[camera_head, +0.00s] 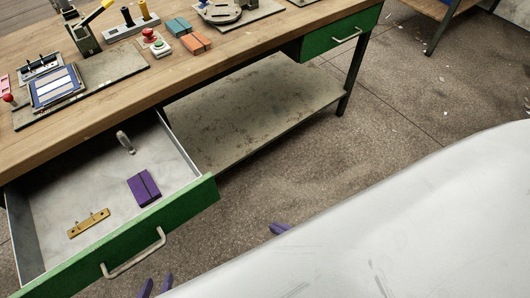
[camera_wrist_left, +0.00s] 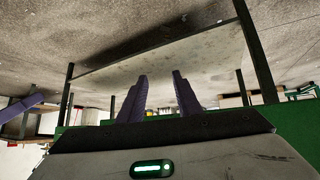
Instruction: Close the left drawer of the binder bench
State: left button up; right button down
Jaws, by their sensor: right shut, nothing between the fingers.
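The left drawer (camera_head: 190,198) of the wooden bench (camera_head: 120,85) is pulled far out, with its green front toward me. Its grey bar handle (camera_head: 135,256) is on that front. Inside lie a purple block (camera_head: 144,188), a brass plate (camera_head: 88,223) and a small grey metal piece (camera_head: 125,142). My left gripper (camera_head: 156,287) is in front of the drawer front, right of and below the handle. Its purple fingers stand apart and empty in the left wrist view (camera_wrist_left: 160,98). My right gripper (camera_head: 278,229) shows only purple fingertips, shut, right of the drawer; the rest is hidden.
The right green drawer (camera_head: 340,35) is shut. A lower shelf (camera_head: 250,115) spans beneath the bench. Tools, coloured blocks and a blue-framed fixture (camera_head: 56,87) stand on the top. A large white surface covers the lower right. The floor (camera_head: 410,110) right of the bench is mostly clear.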

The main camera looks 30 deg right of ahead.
aim_at(45, 202)
jog(key=z, duration=1.95)
jog(key=k, duration=0.85)
jog(key=u, duration=2.2)
